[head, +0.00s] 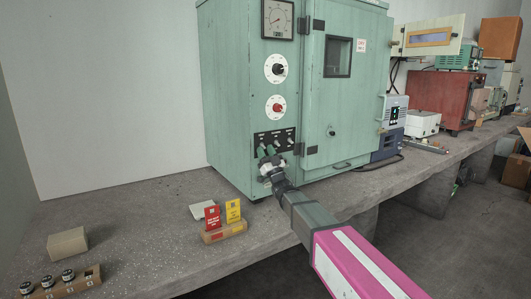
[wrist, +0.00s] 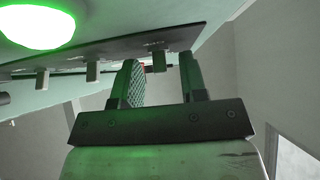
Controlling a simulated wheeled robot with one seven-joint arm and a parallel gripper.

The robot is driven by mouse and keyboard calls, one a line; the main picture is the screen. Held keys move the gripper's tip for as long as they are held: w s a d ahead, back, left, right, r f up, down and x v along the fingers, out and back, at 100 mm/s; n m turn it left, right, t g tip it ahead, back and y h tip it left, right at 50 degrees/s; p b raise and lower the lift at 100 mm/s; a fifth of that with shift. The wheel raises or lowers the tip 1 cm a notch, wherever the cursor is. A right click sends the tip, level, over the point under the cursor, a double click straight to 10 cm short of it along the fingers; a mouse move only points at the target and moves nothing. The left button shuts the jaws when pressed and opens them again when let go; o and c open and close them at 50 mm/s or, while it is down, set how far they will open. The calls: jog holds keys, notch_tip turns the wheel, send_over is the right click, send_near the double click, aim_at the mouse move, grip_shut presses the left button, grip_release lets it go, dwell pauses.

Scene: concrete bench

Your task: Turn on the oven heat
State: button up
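The oven (head: 230,100) is a tall pale-green cabinet with a gauge, a black dial (head: 278,69), a red dial (head: 278,106) and a shut windowed door. Low on its front is a dark switch panel (head: 262,139) with several small switches. My gripper (head: 270,160) is at the lower part of this panel and hides some of it. In the wrist view my gripper (wrist: 162,76) is open, with one finger on each side of a small switch lever (wrist: 158,62). I cannot tell whether either finger touches it. Two more levers (wrist: 92,72) sit to the left. A green lamp (wrist: 38,26) glows.
Red and yellow signs (head: 212,217) stand on a wooden block at the bench's front. A tan box (head: 67,243) and a wooden rack of knobs (head: 65,282) are at left. A blue-grey device (head: 390,140) and a red cabinet (head: 440,97) are to the right.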

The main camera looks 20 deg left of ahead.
grip_shut()
jog(key=shift+r, duration=0.1)
jog(key=shift+s+d+r+g+h, duration=0.2)
jog(key=shift+r+g+h, duration=0.2)
jog(key=shift+g+h, duration=0.45)
jog(key=shift+r+g+h, duration=0.35)
jog(key=shift+g+h, duration=0.3)
jog(key=shift+h, duration=0.3)
jog(key=shift+r+g+h, duration=0.35)
jog(key=shift+g+h, duration=0.25)
jog(key=shift+h, duration=0.3)
jog(key=shift+w+r+g+h, duration=0.1)
jog(key=shift+r+g+h, duration=0.05)
jog(key=shift+g+h, duration=0.3)
grip_release()
